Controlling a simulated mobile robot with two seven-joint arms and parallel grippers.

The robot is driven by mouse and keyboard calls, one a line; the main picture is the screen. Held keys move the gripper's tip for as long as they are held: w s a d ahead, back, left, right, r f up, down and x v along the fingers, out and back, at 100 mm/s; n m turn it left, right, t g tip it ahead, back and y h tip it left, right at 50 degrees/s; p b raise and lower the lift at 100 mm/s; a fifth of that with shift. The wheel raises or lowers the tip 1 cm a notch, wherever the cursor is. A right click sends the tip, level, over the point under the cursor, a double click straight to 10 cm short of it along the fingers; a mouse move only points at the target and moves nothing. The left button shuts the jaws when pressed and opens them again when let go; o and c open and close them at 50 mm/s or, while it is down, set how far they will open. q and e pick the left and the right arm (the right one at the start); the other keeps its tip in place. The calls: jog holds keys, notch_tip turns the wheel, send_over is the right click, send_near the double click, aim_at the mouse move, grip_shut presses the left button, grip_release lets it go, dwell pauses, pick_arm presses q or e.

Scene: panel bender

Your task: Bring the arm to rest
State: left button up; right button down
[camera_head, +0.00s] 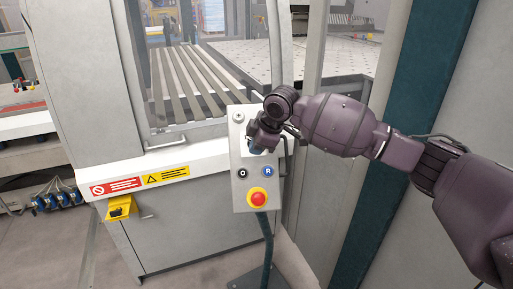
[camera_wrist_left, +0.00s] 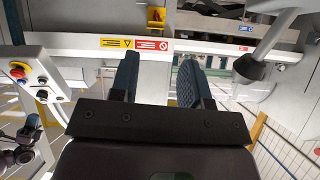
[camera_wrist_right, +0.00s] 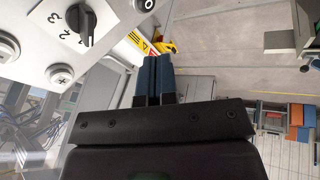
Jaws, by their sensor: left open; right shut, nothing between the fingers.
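My right arm comes in from the right in the head view. Its gripper (camera_head: 260,143) is in front of the upper part of a grey control panel (camera_head: 240,188) and hides part of it. In the right wrist view the fingers (camera_wrist_right: 157,78) are shut with nothing between them. A black rotary selector (camera_wrist_right: 80,24) on a numbered plate is left of the fingers, apart from them. My left gripper is outside the head view. In the left wrist view its fingers (camera_wrist_left: 160,82) are spread open and empty, facing the machine front.
The panel carries a red stop button (camera_head: 258,198) and a blue R button (camera_head: 267,171). A teal post (camera_head: 385,150) stands behind my right arm. Open floor (camera_head: 60,245) lies at left.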

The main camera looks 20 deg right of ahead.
dwell(0.4)
jog(key=w+a+r+m+t+y, duration=0.2)
jog(key=w+a+r+t+y, duration=0.1)
jog(key=a+r+t, duration=0.3)
pick_arm(q)
jog(key=shift+w+f+b, duration=0.25)
jog(key=shift+f+b, duration=0.05)
jog(key=shift+b, duration=0.45)
jog(key=shift+f, duration=0.1)
jog(key=shift+w, duration=0.1)
pick_arm(e)
jog(key=s+d+f+m+h, duration=0.2)
jog(key=s+d+f+m, duration=0.2)
jog(key=s+f, duration=0.8)
jog(key=s+d+f+m+h, duration=0.2)
jog(key=s+d+f+m, duration=0.1)
jog(key=s+f, duration=0.9)
jog(key=s+d+f+m+t+h, duration=0.1)
jog(key=s+d+f+m, duration=0.3)
jog(key=s+f, duration=0.9)
jog(key=shift+s+d+m+h, duration=0.3)
jog(key=shift+s+m+h, duration=0.1)
jog(key=shift+m+h, duration=0.1)
